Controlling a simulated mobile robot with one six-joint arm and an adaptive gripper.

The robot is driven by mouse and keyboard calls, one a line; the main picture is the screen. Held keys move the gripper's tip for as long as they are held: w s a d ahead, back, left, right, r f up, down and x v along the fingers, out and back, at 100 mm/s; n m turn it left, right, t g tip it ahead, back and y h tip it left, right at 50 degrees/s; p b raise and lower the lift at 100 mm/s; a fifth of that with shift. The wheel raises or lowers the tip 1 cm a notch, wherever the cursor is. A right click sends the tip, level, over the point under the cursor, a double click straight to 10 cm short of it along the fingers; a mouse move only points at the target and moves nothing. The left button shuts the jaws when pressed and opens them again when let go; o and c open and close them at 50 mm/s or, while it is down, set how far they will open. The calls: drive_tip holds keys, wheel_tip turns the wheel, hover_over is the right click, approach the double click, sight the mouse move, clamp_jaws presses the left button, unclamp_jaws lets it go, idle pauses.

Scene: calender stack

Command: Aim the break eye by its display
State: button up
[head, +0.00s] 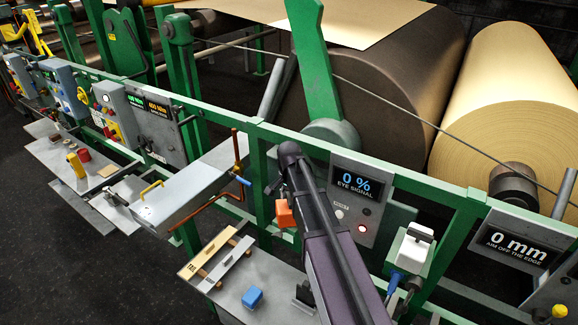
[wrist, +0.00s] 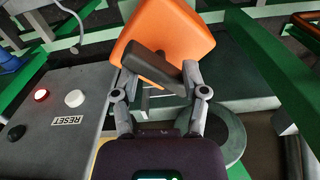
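An orange block (head: 285,213) with a dark grey bar, perhaps the break eye, is beyond the end of my arm, in front of the green frame. In the wrist view the orange block (wrist: 165,40) is at the top, with the dark bar (wrist: 158,68) crossing between the fingers of my gripper (wrist: 160,78). The fingers stand apart on either side of the bar; whether they press on it is not clear. A second display (head: 514,247) reads "0 mm" and "aim off the edge".
A white-topped box (head: 412,246) hangs on the rail to the right. A RESET button (wrist: 75,98) and a red one sit on the panel. A grey shelf below holds a blue block (head: 252,298) and a wooden bar (head: 207,252). Big rolls (head: 515,90) stand behind the green rail.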

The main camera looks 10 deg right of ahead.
drive_tip(key=m, duration=0.4)
drive_tip(key=shift+m, duration=0.3)
drive_tip(key=m, duration=1.1)
drive_tip(key=shift+m, duration=0.4)
drive_tip(key=shift+r+m, duration=0.15)
drive_tip(key=shift+m, duration=0.15)
wheel_tip(320, 180, up, 14)
drive_tip(key=p, duration=1.3)
drive_tip(key=shift+f+p, duration=0.25)
drive_tip(key=shift+p, duration=0.15)
